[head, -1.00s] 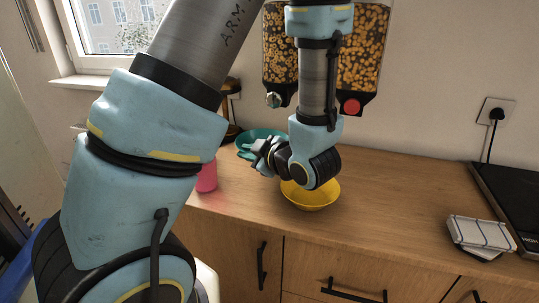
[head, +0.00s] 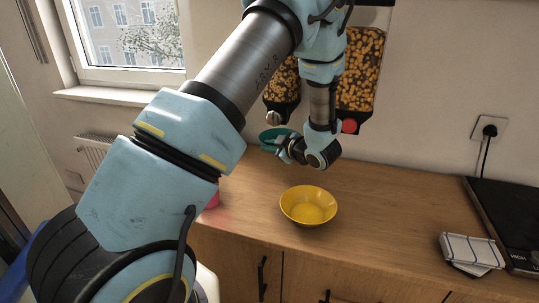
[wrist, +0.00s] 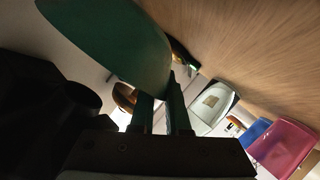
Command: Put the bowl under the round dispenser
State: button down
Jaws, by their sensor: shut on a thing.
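A teal-green bowl (head: 270,137) is held by its rim in my gripper (head: 284,151), in front of the dispensers. In the wrist view the bowl (wrist: 112,42) fills the upper left, tilted, with its edge between the fingers (wrist: 165,104). Two dispensers filled with orange-brown pieces hang on the wall. The left one (head: 282,82) has a pale knob (head: 273,117); the right one (head: 360,70) has a round red knob (head: 349,126). My arm hides part of both. A yellow bowl (head: 308,206) sits upright on the counter, nearer than my gripper.
The wooden counter (head: 400,205) is clear between the yellow bowl and a folded checked cloth (head: 470,251). A black hob (head: 510,215) lies at the right. A pink cup (head: 213,200) stands left, partly behind my arm; a pink object (wrist: 284,148) shows in the wrist view.

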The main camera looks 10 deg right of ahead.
aim_at(269, 170)
jog(key=shift+f+p, duration=0.7)
jog(key=shift+f, duration=1.25)
jog(key=shift+w+d+f+p, duration=0.1)
jog(key=shift+w+f+p, duration=0.1)
jog(key=shift+f+p, duration=0.3)
jog(key=shift+f, duration=0.15)
jog(key=c, duration=1.4)
grip_release()
jog(key=shift+f+b, duration=0.15)
jog(key=shift+b, duration=0.15)
jog(key=o, duration=0.5)
